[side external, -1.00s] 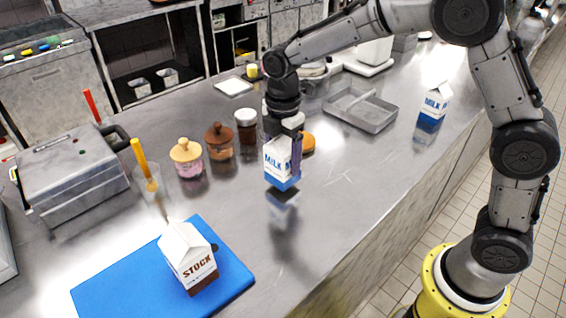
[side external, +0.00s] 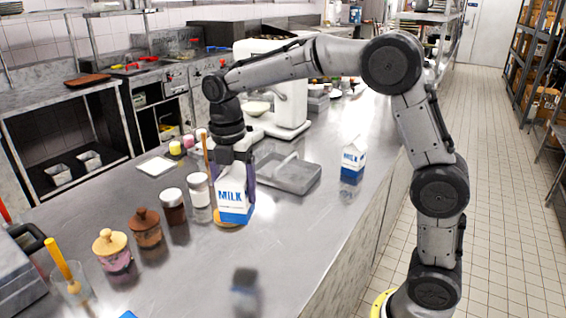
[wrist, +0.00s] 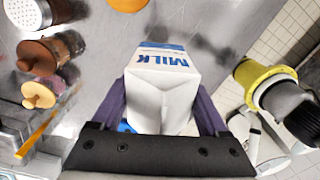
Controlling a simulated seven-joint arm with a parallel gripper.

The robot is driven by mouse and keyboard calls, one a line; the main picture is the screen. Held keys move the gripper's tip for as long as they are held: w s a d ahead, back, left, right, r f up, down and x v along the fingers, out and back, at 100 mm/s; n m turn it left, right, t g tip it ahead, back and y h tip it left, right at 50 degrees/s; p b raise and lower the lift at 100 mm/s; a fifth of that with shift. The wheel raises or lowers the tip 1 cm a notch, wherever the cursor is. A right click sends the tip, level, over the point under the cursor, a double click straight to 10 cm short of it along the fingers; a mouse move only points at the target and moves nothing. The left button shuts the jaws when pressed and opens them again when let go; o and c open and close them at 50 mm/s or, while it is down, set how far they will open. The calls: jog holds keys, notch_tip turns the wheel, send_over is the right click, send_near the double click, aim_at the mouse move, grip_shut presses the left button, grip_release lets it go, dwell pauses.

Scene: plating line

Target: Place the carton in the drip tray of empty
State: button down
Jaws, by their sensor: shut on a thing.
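My gripper (side external: 236,178) is shut on a white and blue milk carton (side external: 235,206), its dark purple fingers on either side of it. The carton hangs upright above the counter, with a dark reflection below it. In the wrist view the carton (wrist: 161,90) fills the space between the fingers, its gabled top toward the camera. A shallow grey metal tray (side external: 300,188) with a divider lies behind and right of the carton, apart from it. A second milk carton (side external: 353,158) stands on the counter right of the tray.
A shaker (side external: 200,196), a dark jar (side external: 173,206) and two lidded jars (side external: 146,228) (side external: 112,250) stand left of the carton. A round orange-brown item (side external: 230,219) shows partly behind it. A white mixer (side external: 290,100) stands beyond the tray. The counter's front right is clear.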

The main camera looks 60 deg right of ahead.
jog(key=s+d+r+m, duration=0.2)
jog(key=s+d, duration=0.3)
jog(key=d, duration=0.6)
jog(key=s+d+r+m, duration=0.15)
jog(key=s+d, duration=0.35)
jog(key=d, duration=0.7)
jog(key=shift+m, duration=0.25)
jog(key=shift+w+d+f, duration=1.25)
jog(key=shift+w+f, duration=0.7)
jog(key=shift+f, duration=0.25)
jog(key=shift+w+d+f, duration=1.25)
jog(key=shift+w+f, duration=0.75)
jog(key=shift+f, duration=0.15)
jog(key=shift+w+d+f, duration=1.25)
jog(key=shift+w+f, duration=0.7)
jog(key=shift+f, duration=0.25)
jog(key=shift+f, duration=0.1)
jog(key=shift+c, duration=0.8)
grip_release()
jog(key=shift+f, duration=0.15)
